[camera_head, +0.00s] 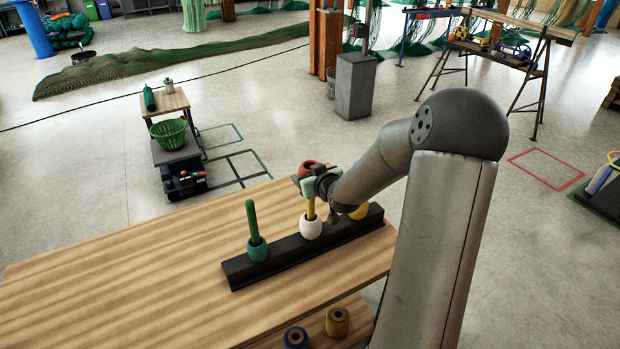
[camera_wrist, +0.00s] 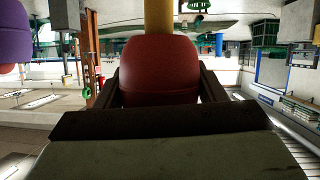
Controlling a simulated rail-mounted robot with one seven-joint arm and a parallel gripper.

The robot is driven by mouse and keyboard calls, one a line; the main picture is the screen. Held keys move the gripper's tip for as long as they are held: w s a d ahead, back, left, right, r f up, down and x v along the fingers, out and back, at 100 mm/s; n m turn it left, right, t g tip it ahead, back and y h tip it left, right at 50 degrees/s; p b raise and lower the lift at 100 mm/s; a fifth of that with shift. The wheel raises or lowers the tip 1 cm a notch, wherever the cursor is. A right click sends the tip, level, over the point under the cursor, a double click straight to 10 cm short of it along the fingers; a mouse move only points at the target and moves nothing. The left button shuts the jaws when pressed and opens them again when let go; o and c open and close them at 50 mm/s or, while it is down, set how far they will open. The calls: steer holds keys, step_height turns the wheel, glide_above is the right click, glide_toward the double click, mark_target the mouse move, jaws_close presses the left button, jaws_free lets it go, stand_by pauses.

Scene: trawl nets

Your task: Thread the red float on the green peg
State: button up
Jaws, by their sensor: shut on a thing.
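My gripper (camera_head: 307,173) is shut on the red float (camera_head: 308,165), which also fills the middle of the wrist view (camera_wrist: 160,65) between the two fingers. It is over the middle, yellow peg (camera_head: 311,207), which has a white float (camera_head: 311,228) at its base. In the wrist view a yellow post meets the red float; I cannot tell whether the float is still around the peg's tip.
The pegs stand on a black bar (camera_head: 272,258) on the wooden table (camera_head: 130,265). A yellow float (camera_head: 358,211) shows partly behind my arm. A blue float (camera_head: 296,338) and an ochre float (camera_head: 337,321) sit below the front edge. The table's left side is clear.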

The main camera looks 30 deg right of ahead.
mark_target(310, 161)
steer(key=shift+r+p, duration=0.8)
steer(key=shift+r, duration=1.55)
